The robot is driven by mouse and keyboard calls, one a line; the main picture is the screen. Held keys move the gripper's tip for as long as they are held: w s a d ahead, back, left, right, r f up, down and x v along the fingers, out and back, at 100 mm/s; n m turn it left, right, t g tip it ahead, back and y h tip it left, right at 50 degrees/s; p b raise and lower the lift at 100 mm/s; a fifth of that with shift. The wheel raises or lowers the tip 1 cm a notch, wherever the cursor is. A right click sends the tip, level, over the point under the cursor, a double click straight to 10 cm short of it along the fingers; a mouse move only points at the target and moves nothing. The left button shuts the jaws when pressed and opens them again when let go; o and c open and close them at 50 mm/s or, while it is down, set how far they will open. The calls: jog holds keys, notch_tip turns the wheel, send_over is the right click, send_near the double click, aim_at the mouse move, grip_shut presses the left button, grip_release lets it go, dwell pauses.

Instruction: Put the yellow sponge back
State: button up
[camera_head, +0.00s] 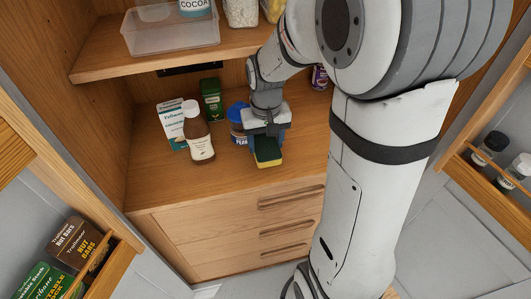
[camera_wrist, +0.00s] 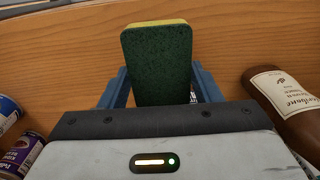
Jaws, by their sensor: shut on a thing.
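The yellow sponge (camera_head: 268,152) has a dark green scouring side and a thin yellow edge. My gripper (camera_head: 266,138) is shut on it, above the front part of the wooden cabinet shelf (camera_head: 250,182). In the wrist view the sponge (camera_wrist: 157,62) stands out between the two blue fingers of my gripper (camera_wrist: 158,88), green side facing the camera. Its lower part is hidden behind the gripper body. I cannot tell whether it touches the shelf.
A purple can (camera_head: 320,78) is behind. Door racks hold boxes (camera_head: 75,243) and spice jars (camera_head: 490,146). The upper shelf (camera_head: 170,62) overhangs.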

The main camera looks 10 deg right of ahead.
aim_at(266, 153)
jog(key=shift+f, duration=2.15)
jog(key=shift+f, duration=0.1)
jog(key=shift+f, duration=0.15)
jog(key=o, duration=0.9)
